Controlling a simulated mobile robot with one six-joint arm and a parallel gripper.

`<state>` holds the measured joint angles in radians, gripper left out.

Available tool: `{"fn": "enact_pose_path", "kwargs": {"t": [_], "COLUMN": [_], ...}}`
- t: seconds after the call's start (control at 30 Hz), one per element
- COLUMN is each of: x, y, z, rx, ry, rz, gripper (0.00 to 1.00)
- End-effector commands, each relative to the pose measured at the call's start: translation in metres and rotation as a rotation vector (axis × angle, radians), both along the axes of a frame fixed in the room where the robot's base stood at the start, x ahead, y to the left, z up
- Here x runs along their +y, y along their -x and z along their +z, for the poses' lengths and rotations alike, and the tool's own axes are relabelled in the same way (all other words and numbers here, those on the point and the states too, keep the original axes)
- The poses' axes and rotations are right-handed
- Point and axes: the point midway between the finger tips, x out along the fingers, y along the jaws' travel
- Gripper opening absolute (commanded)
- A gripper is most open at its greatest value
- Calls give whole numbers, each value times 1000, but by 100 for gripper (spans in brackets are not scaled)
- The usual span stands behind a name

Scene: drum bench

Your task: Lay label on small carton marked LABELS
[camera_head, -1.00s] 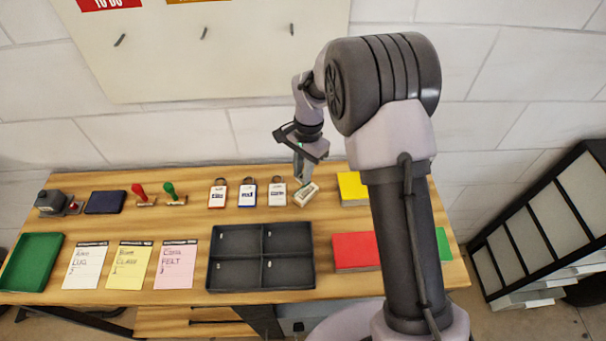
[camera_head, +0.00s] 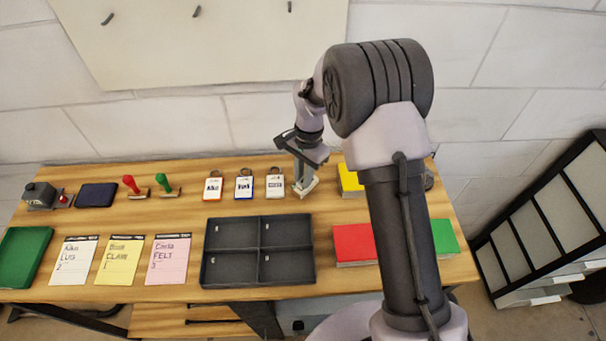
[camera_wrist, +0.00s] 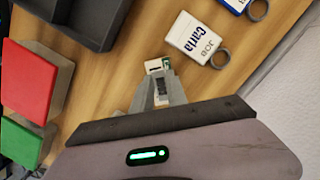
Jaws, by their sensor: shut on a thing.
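The small carton (camera_head: 309,189) is a white box on the bench, right of the white-edged job tag. It shows in the wrist view (camera_wrist: 153,65) as a pale block with a dark green patch, just beyond my fingertips. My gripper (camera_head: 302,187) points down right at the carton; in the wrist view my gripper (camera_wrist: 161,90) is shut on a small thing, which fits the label. The fingers hide most of it, and I cannot tell whether it touches the carton.
A dark four-compartment tray (camera_head: 259,222) lies in front. Red (camera_head: 353,243), yellow (camera_head: 350,182) and green (camera_head: 444,237) blocks lie to the right. A wall rises behind the bench.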

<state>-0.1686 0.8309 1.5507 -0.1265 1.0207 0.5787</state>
Motion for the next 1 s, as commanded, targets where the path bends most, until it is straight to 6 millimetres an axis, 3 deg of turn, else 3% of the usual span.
{"fn": "enact_pose_path", "kwargs": {"t": [0.33, 0.37, 0.4, 0.5, 0.83, 1.0], "x": [0, 0, 0, 0, 0, -4], "y": [0, 0, 0, 0, -1, -7], "z": [1, 1, 1, 1, 7, 51], "rx": [0, 0, 0, 0, -2, -4], "ry": [0, 0, 0, 0, -1, -1], "rz": [0, 0, 0, 0, 0, 0], "gripper": [5, 20, 28, 44, 44, 44]}}
